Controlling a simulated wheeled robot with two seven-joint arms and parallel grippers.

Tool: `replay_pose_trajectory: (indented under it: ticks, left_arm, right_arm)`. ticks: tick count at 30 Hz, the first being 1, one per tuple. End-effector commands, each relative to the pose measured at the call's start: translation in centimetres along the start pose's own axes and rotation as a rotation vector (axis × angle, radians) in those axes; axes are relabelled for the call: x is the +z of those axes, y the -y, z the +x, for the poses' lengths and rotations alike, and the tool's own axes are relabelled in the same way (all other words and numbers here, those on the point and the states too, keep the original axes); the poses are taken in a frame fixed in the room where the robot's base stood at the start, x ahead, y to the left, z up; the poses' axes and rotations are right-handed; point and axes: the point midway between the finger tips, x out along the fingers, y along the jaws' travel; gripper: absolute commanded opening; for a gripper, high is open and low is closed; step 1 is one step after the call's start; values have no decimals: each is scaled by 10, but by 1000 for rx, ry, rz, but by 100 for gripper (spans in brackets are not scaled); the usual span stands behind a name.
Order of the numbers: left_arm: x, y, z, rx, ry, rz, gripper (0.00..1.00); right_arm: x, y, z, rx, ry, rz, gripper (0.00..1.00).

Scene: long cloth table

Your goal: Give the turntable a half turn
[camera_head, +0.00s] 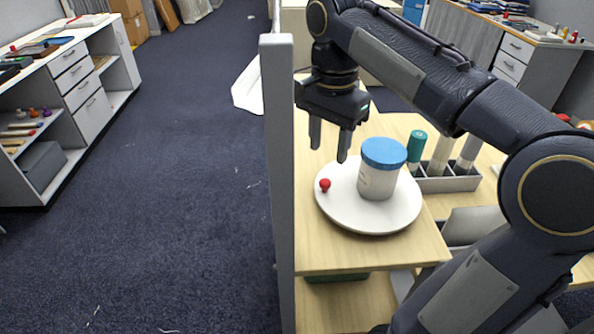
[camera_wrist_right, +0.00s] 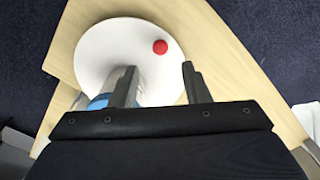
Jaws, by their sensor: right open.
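The turntable (camera_head: 345,213) is a round white disc on the wooden table, with a red knob (camera_head: 324,185) near its left edge. A white jar with a blue lid (camera_head: 383,154) stands upright on the disc. My right gripper (camera_head: 329,152) is open and empty, pointing down above the far left part of the turntable. In the right wrist view, the turntable (camera_wrist_right: 105,50) lies beyond the fingers (camera_wrist_right: 160,82). The red knob (camera_wrist_right: 160,47) shows just beyond the gap between the fingertips, and the jar is mostly hidden behind one finger. My left gripper is out of view.
A grey rack (camera_head: 447,184) with several cylinders, one green-topped (camera_head: 417,146), stands close to the right of the turntable. A grey upright panel (camera_head: 279,180) borders the table's left side. Bare wooden tabletop (camera_head: 330,257) lies in front of the turntable.

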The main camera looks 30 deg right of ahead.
Motion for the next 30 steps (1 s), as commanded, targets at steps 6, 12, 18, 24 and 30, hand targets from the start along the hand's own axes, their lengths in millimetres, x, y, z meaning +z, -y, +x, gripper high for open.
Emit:
replay_pose_trajectory:
  ticks: [6,12,18,24,30]
  left_arm:
    - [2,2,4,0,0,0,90]
    - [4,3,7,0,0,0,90]
    - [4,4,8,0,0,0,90]
    - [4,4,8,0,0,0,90]
    - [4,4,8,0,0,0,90]
  right_arm:
    - [0,0,24,6,-1,10,43]
    - [0,0,57,5,0,8,43]
    - [0,0,74,3,-1,8,43]
    - [0,0,77,2,-1,7,43]
    - [0,0,76,2,-1,7,30]
